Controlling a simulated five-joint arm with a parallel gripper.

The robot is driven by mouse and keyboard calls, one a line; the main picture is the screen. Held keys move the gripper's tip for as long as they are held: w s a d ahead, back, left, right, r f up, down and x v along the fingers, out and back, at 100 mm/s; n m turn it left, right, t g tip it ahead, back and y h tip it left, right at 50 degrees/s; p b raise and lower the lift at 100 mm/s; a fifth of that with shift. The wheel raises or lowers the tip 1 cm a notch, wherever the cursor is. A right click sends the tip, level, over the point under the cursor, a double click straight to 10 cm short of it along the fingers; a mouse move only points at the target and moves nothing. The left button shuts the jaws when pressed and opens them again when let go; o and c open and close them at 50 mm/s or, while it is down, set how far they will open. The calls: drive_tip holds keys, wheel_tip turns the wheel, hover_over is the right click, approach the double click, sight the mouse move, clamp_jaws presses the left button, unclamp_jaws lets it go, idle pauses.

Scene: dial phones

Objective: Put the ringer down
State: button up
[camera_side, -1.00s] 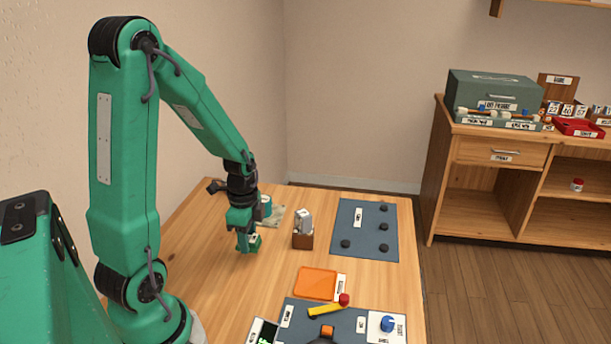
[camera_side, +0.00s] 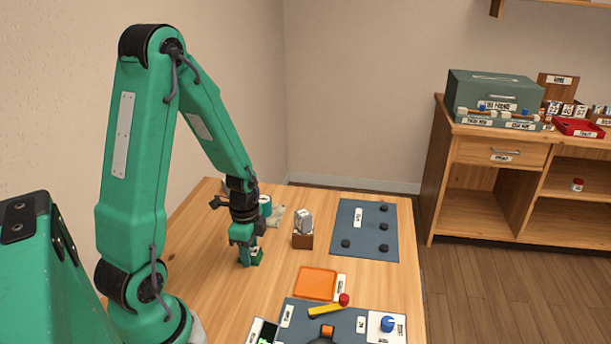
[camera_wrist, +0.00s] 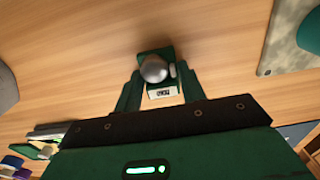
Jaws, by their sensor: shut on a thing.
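The ringer (camera_wrist: 153,70) is a small dark green block with a silver dome and a white label in the wrist view. My gripper (camera_wrist: 158,88) is shut on it, with a green finger on each side. In the side view my gripper (camera_side: 246,245) points down over the left part of the wooden table, and the green ringer (camera_side: 250,258) shows between and below the fingers. It is at or very close to the tabletop; I cannot tell if it touches.
A brown block with a grey piece (camera_side: 303,238) stands just right. Beyond are a blue-grey mat with dark discs (camera_side: 364,230) and a teal cup (camera_side: 265,205). An orange tray (camera_side: 316,283) and a mat with a yellow lever (camera_side: 326,310) lie nearer. Bare table (camera_side: 205,265) lies left.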

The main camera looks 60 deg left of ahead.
drive_tip(key=o, duration=1.1)
drive_tip(key=shift+r, duration=0.15)
drive_tip(key=shift+r, duration=6)
drive_tip(key=shift+s+d+r+n+t, duration=0.6)
drive_tip(key=shift+d+r+n+t, duration=0.35)
drive_tip(key=shift+d+r+n, duration=0.95)
drive_tip(key=shift+s+d+r+n+t, duration=0.65)
drive_tip(key=shift+d+r+n+t, duration=0.35)
drive_tip(key=shift+d+r, duration=1.6)
drive_tip(key=shift+s+d+r+n+t, duration=0.75)
drive_tip(key=shift+d+r+n, duration=0.85)
drive_tip(key=shift+d, duration=1.35)
drive_tip(key=shift+w, duration=0.15)
